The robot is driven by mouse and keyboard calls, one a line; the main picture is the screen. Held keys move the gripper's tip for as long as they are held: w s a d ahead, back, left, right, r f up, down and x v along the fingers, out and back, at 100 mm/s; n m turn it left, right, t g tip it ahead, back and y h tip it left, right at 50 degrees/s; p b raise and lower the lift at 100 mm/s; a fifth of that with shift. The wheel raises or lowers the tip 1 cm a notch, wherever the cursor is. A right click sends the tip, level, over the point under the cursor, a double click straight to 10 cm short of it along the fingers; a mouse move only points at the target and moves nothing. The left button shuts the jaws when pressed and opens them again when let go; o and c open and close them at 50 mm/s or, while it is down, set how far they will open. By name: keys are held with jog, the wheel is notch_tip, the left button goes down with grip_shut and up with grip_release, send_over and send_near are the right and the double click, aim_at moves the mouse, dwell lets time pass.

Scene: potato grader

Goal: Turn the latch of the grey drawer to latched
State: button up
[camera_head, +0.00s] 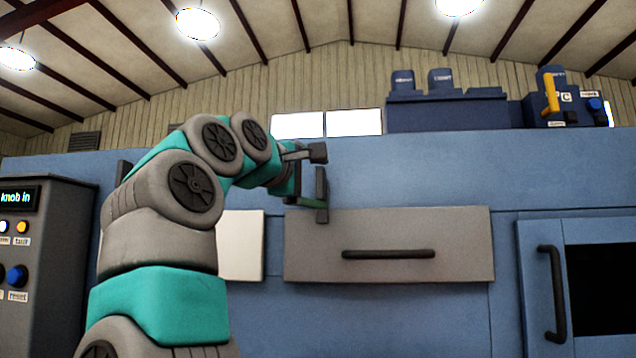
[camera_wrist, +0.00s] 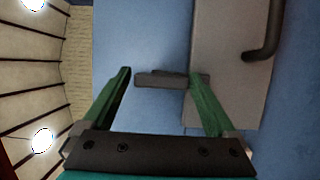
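The grey drawer (camera_head: 400,222) has a dark bar handle (camera_head: 388,254) on its front. The drawer (camera_wrist: 228,65) and handle (camera_wrist: 264,40) also show at the right in the wrist view. The latch (camera_head: 321,185) is a dark grey bar standing upright at the drawer's upper left edge, its lower part over the drawer front. In the wrist view the latch (camera_wrist: 160,80) lies across the gap between my fingers, its drawer-side end partly hidden by the right finger. My gripper (camera_wrist: 158,74) is open around the latch; I cannot tell whether a finger touches it. It also shows in the head view (camera_head: 311,178).
A blue machine body (camera_head: 420,165) surrounds the drawer. A dark window door (camera_head: 540,290) with a handle is at the right. A white panel (camera_head: 245,245) lies left of the drawer, partly behind my arm. A control box (camera_head: 50,250) stands at the far left.

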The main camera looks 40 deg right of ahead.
jog(key=shift+o, duration=0.3)
jog(key=shift+f, duration=0.1)
jog(key=shift+a, duration=0.1)
jog(key=shift+a, duration=0.3)
jog(key=v, duration=0.7)
jog(key=shift+b, duration=0.3)
jog(key=shift+s, duration=0.1)
